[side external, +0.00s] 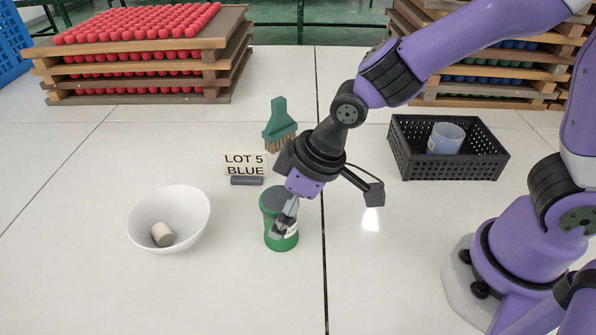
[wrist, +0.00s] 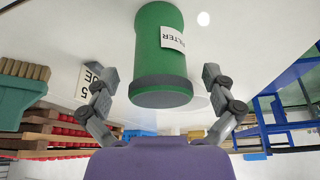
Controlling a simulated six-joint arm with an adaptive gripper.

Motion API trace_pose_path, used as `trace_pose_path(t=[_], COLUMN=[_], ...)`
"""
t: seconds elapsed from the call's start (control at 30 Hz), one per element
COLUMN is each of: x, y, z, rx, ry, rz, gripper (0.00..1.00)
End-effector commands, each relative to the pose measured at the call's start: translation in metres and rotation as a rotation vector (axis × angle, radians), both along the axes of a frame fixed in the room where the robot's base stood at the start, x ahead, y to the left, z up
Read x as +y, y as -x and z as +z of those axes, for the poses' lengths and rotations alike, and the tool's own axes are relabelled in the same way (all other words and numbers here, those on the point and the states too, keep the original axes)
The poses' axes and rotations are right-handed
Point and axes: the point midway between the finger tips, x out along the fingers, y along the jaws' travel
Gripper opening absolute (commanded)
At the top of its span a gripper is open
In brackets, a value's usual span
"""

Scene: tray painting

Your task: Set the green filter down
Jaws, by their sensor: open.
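The green filter (side external: 281,238) is an upright green cylinder with a dark grey cap and a white label. It stands on the white table near the middle of the side view. In the wrist view the green filter (wrist: 160,45) shows large, its label reading "FILTER" and its dark end towards me. My gripper (side external: 288,215) is at the filter in the side view. In the wrist view my gripper (wrist: 161,78) has its two fingers spread wide, with a visible gap on each side of the filter's dark end. It is open and holds nothing.
A white bowl (side external: 190,199) with a small beige cylinder (side external: 162,235) stands left. Behind are a "LOT 5 BLUE" sign (side external: 245,164) and a green brush (side external: 279,121). A black crate (side external: 400,160) holds a translucent cup (side external: 446,138). Racks (side external: 140,98) stand further back. The front table is clear.

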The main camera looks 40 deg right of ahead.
Motion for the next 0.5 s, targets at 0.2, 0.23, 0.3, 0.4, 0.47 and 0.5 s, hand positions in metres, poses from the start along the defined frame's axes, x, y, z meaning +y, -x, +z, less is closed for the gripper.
trace_pose_path(t=[0.2,0.23,0.3,0.4,0.47,0.5], x=[-0.010,-0.011,-0.014,-0.017,-0.019,-0.020], y=[0.014,0.016,0.021,0.026,0.028,0.029], z=[0.044,0.050,0.062,0.076,0.083,0.086], rx=[-0.007,-0.007,-0.005,-0.004,-0.003,-0.002], ry=[-0.004,-0.004,-0.003,-0.003,-0.002,-0.001], rz=[0.000,0.000,0.000,0.000,0.000,-0.002], gripper=[0.98,0.98,0.98,0.98,0.98,0.98])
